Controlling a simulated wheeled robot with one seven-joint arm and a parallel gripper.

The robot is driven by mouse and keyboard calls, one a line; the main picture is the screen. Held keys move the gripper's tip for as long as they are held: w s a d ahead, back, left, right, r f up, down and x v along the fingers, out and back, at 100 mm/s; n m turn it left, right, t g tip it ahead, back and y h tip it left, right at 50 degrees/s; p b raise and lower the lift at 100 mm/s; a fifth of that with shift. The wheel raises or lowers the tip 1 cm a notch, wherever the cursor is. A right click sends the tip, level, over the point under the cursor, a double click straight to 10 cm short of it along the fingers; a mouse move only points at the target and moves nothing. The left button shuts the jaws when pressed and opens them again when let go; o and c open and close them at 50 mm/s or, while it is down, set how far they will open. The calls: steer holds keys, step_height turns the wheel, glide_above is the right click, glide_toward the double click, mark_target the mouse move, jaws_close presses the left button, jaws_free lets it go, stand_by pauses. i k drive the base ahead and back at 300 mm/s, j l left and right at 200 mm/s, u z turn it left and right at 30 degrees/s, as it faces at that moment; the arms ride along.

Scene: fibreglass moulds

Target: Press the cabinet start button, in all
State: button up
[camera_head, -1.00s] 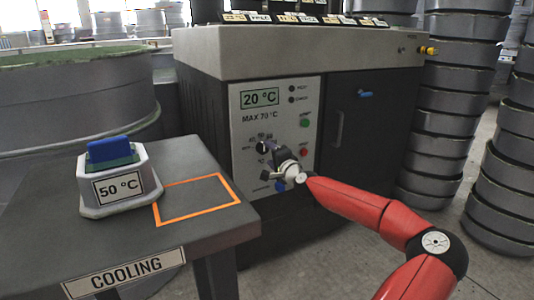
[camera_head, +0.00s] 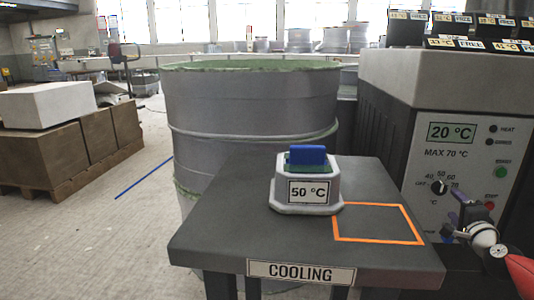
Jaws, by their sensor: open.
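The dark cabinet (camera_head: 385,135) with a pale top stands at the right edge, partly cut off. Its control panel (camera_head: 455,160) has a 20 °C display (camera_head: 452,132) and "MAX 70 °C" below. A green button (camera_head: 502,172), its label too small to read, sits on the panel's right side. A red stop button (camera_head: 490,206) is below it. A dial knob (camera_head: 439,187) is at the left; its exact setting is unclear. My gripper (camera_head: 463,212) is open in front of the lower panel, right of and below the knob, below the green button. Contact with the panel cannot be told.
A grey table (camera_head: 220,225) labelled COOLING stands in front, bearing an orange outlined square (camera_head: 378,238) and a grey mould (camera_head: 306,205) marked 50 °C with a blue top. A large grey round mould (camera_head: 250,110) is behind. Boxes on a pallet (camera_head: 60,182) are left; floor between is open.

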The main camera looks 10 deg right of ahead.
mark_target(502, 172)
steer(key=k+l, duration=0.7)
steer(key=k, duration=0.15)
